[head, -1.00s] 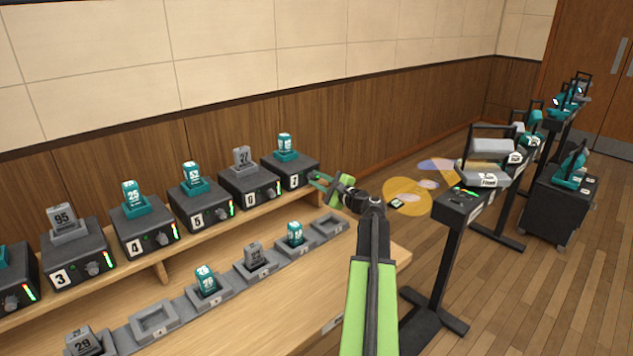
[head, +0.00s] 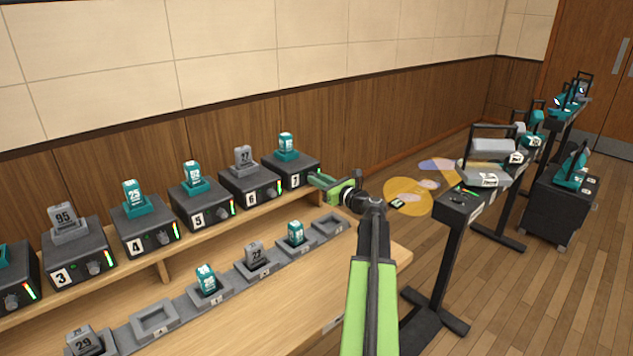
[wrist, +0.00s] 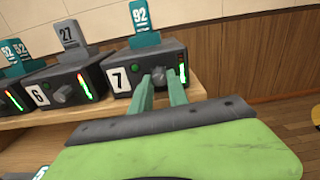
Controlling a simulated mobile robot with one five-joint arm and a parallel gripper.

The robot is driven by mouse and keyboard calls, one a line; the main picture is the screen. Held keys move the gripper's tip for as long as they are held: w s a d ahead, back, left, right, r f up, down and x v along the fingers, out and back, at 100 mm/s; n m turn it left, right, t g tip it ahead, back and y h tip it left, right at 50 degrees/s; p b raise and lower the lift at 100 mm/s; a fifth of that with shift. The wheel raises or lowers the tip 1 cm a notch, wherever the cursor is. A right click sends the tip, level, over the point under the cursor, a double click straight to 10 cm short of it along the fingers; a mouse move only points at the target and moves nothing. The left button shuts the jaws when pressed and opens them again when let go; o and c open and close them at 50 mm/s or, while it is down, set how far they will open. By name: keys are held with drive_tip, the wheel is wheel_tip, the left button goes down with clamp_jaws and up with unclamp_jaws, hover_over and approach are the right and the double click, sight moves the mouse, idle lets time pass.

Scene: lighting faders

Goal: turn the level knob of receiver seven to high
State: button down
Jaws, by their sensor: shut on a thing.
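Receiver seven (wrist: 134,62) is a dark box labelled 7, with a teal pack marked 92 (wrist: 140,18) standing on top. It also shows in the head view (head: 290,170) at the right end of the shelf. Its level knob (wrist: 167,76) is on the front, between my fingertips and partly hidden. My gripper (wrist: 160,78) is shut on the knob; its teal fingers reach the front from the near side. In the head view my gripper (head: 316,180) touches the right part of the receiver. The level bar (wrist: 183,71) beside the knob is lit green.
Receiver six (wrist: 68,90) stands just left, with a grey pack 27 on it. More receivers line the shelf (head: 165,262) leftward. Below is a row of charging cradles (head: 155,321). A stand with a lit panel (head: 462,200) is at the right.

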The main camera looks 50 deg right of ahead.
drive_tip(key=shift+a+r+m, duration=0.1)
drive_tip(key=shift+r+m, duration=0.05)
drive_tip(key=shift+m, duration=8.25)
drive_tip(key=c, duration=1.3)
unclamp_jaws()
